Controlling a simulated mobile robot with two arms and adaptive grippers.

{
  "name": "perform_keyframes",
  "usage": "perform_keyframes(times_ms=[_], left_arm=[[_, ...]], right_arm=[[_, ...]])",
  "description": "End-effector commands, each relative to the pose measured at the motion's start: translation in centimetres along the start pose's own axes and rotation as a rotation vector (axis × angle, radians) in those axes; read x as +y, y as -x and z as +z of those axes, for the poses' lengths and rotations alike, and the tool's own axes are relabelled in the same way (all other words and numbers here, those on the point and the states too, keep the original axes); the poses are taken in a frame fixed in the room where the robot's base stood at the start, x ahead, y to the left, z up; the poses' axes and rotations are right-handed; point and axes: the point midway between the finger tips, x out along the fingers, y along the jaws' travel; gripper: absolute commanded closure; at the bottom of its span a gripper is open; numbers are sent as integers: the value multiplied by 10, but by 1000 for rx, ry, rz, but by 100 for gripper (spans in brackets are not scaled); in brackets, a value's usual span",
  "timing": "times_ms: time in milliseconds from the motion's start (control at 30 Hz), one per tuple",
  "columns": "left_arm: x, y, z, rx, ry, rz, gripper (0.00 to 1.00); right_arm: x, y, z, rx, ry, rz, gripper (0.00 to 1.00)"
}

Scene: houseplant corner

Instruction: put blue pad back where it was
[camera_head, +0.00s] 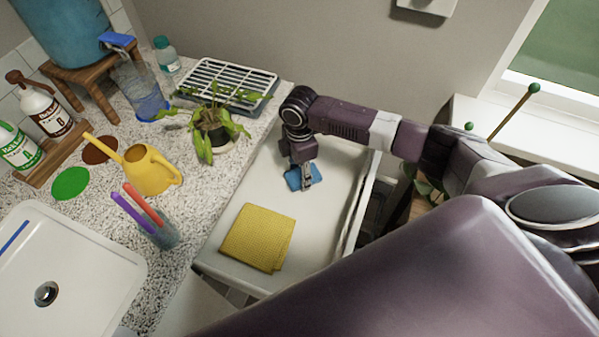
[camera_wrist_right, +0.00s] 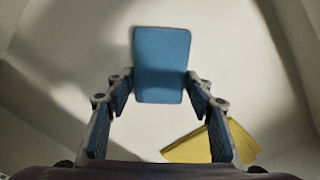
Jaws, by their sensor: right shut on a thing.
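The blue pad (camera_head: 303,177) is a small flat rectangle with rounded corners. My right gripper (camera_head: 306,184) is shut on it, inside the open white drawer (camera_head: 322,232). In the right wrist view the blue pad (camera_wrist_right: 162,66) sits between the two fingertips of my right gripper (camera_wrist_right: 160,88), pale drawer floor around it. I cannot tell whether the pad touches the floor. A folded yellow cloth (camera_head: 257,237) lies in the drawer nearer the front; it also shows in the right wrist view (camera_wrist_right: 190,149). My left gripper is not in view.
The speckled counter (camera_head: 210,188) left of the drawer holds a potted plant (camera_head: 214,130), a yellow watering can (camera_head: 150,171), a clear pitcher (camera_head: 137,84), a green disc (camera_head: 70,183) and a wire rack (camera_head: 230,78). The drawer floor between pad and cloth is clear.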

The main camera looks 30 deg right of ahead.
Motion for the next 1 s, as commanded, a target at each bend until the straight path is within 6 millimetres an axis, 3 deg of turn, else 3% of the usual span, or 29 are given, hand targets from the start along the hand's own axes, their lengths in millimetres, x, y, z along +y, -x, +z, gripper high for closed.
perform_keyframes(times_ms=[333,367,500,833,1000], left_arm=[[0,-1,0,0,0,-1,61],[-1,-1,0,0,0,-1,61],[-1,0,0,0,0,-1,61],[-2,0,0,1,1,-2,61],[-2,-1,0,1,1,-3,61]], right_arm=[[0,-3,0,1,0,0,74],[0,-4,0,1,0,1,51],[0,-3,0,1,0,1,35],[0,0,0,0,0,2,34],[2,20,0,1,1,4,34]])
